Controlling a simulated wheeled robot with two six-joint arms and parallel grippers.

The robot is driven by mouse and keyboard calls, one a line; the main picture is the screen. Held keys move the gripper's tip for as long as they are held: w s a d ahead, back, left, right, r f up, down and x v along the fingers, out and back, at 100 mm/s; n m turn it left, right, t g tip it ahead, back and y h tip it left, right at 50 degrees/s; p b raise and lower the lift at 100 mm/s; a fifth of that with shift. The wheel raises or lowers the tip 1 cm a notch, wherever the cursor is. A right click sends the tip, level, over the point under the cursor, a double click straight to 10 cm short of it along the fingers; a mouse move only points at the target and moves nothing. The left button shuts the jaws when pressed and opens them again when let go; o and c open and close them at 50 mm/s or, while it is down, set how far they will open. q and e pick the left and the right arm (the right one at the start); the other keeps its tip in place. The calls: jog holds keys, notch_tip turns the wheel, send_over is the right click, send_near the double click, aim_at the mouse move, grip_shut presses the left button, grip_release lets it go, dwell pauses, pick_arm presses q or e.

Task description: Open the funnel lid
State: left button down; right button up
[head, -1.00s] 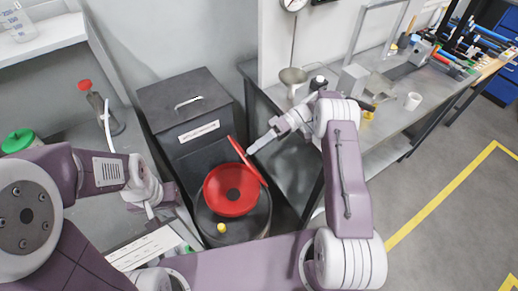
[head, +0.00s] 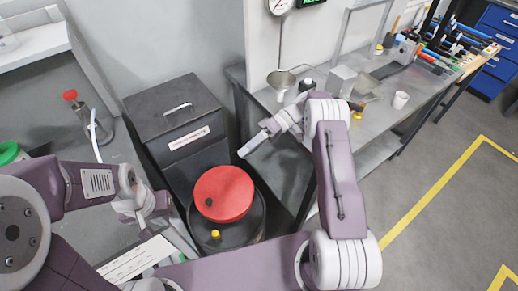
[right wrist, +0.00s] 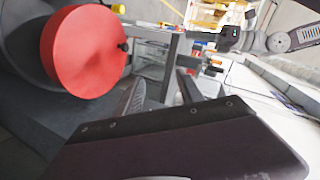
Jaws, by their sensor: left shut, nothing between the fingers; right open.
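The red funnel lid (head: 226,192) lies flat over the funnel on top of a dark drum (head: 243,231), with a small dark knob at its left edge. The funnel's inside is hidden under it. The lid also shows in the right wrist view (right wrist: 82,50). My right gripper (head: 244,153) is open and empty, above and to the right of the lid, apart from it. Its fingers also show in the right wrist view (right wrist: 162,88). My left gripper (head: 139,217) is shut and empty, to the left of the drum and apart from the lid.
A dark bin with a handle (head: 173,106) stands behind the drum. A grey bench (head: 290,103) with a metal funnel (head: 287,78) and a white cup (head: 400,99) is at the right. A red-capped bottle (head: 85,115) stands on the left counter. A yellow cap (head: 215,234) is on the drum.

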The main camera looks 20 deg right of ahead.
jog(key=s+d+r, duration=0.8)
jog(key=r, duration=0.2)
jog(key=shift+d+b, duration=0.3)
